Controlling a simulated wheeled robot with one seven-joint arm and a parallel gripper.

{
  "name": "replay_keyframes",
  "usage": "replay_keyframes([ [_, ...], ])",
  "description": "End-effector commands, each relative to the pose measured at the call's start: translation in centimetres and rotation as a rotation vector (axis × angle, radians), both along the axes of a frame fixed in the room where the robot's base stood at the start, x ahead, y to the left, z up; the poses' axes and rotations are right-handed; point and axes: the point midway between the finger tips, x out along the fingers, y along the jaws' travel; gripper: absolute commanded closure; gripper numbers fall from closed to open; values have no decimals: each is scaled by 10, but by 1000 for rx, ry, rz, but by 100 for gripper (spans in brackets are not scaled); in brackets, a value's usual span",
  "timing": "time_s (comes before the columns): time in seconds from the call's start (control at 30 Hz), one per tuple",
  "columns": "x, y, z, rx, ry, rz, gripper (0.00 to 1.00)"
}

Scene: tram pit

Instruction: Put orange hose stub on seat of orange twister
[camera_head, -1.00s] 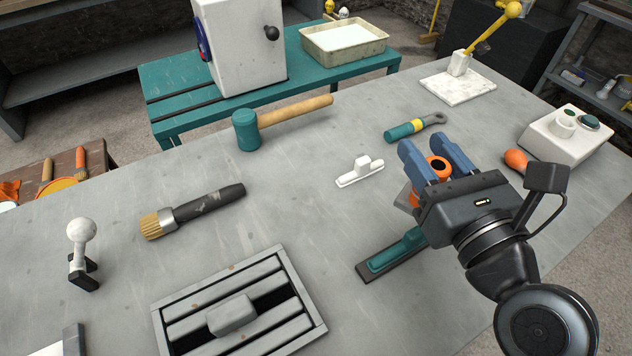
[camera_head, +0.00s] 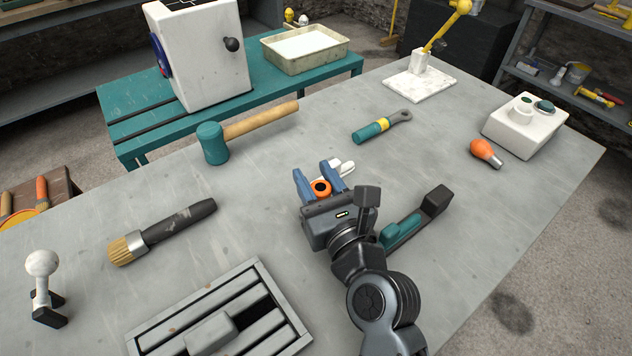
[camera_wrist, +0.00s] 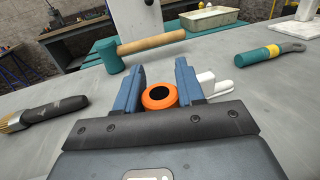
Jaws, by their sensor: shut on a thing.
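The orange hose stub (camera_head: 320,188) is a short orange ring with a dark bore. My gripper (camera_head: 314,172) is shut on it, with one blue finger on each side, above the grey table. In the wrist view the stub (camera_wrist: 159,97) sits between the two fingers, its open end showing. I cannot make out a clear orange twister or its seat. An orange bulb-shaped piece with a grey end (camera_head: 486,153) lies on the table at the right, and I cannot tell whether it is the twister.
A white piece (camera_head: 342,166) lies just behind my gripper. A teal-handled tool (camera_head: 402,230) lies to its right. A brush (camera_head: 160,232), a mallet (camera_head: 214,143), a slatted grey frame (camera_head: 270,280) and a white box (camera_head: 528,128) stand around. The table between gripper and orange bulb is largely clear.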

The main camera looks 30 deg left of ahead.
Motion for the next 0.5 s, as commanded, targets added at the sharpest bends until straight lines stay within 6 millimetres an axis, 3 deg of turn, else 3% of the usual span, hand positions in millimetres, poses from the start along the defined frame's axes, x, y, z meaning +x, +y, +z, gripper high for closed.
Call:
replay_keyframes([
  [0.4, 0, 0, -5, 1, -1, -1, 100],
  [0.43, 0, 0, -5, 0, 0, 0, 59],
  [0.5, 0, 0, -4, 0, 0, 0, 52],
])
